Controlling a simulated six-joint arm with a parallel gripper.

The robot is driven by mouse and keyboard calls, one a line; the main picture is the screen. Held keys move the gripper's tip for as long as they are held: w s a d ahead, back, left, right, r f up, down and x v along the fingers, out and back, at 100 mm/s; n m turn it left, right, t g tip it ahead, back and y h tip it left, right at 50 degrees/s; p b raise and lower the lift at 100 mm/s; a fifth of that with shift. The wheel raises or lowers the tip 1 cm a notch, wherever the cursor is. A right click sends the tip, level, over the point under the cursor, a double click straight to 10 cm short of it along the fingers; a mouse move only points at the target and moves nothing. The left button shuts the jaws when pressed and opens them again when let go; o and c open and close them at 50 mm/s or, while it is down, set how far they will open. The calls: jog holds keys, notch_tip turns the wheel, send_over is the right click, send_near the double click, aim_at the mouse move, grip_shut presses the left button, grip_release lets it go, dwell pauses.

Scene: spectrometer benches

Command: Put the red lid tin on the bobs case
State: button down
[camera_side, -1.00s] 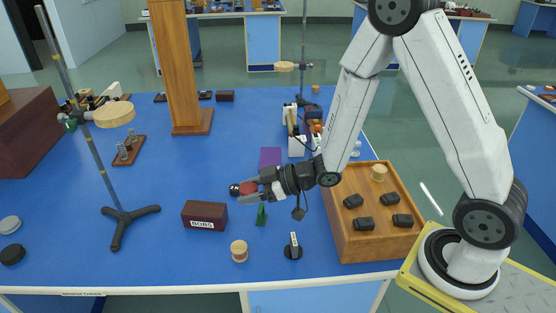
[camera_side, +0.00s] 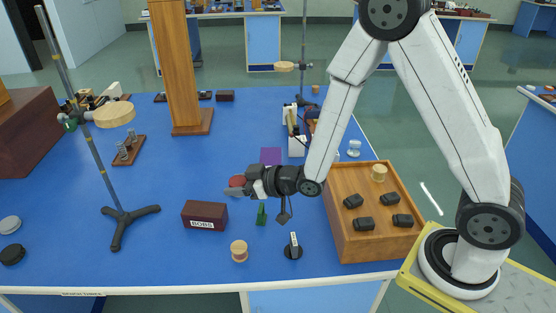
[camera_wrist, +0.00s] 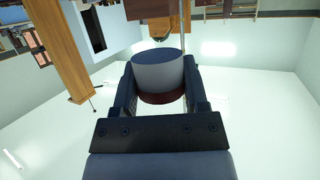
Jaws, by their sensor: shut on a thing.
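My gripper (camera_side: 240,187) is shut on the red lid tin (camera_side: 237,181), whose red top shows between the fingers in the side view. In the wrist view the tin (camera_wrist: 160,72) is a grey cylinder with a dark red band at its lower end, between both fingers (camera_wrist: 160,88). The bobs case (camera_side: 205,216) is a dark maroon box with a white "BOBS" label. It stands on the blue bench, to the left and nearer the camera than my gripper. The tin is apart from the case, and its height above the bench is hard to tell.
A black tripod stand (camera_side: 118,225) is left of the case. A green piece (camera_side: 262,214), a wooden spool (camera_side: 239,250) and a black knob-like item (camera_side: 293,248) are nearby. A wooden tray (camera_side: 343,232) with several dark blocks is at right. The case top is clear.

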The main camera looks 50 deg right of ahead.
jog(key=d+f+x, duration=0.1)
jog(key=d+x, duration=0.1)
jog(key=x, duration=0.8)
send_over(203, 208)
jog(key=shift+s+f, duration=0.15)
jog(key=shift+f, duration=1.05)
jog(key=shift+s+f, duration=0.15)
jog(key=shift+f, duration=1.1)
jog(key=shift+w+f, duration=0.15)
jog(key=shift+f, duration=0.05)
jog(key=shift+w+f, duration=0.15)
jog(key=shift+f, duration=1.5)
jog(key=shift+f, duration=0.15)
jog(key=shift+c, duration=0.5)
grip_release()
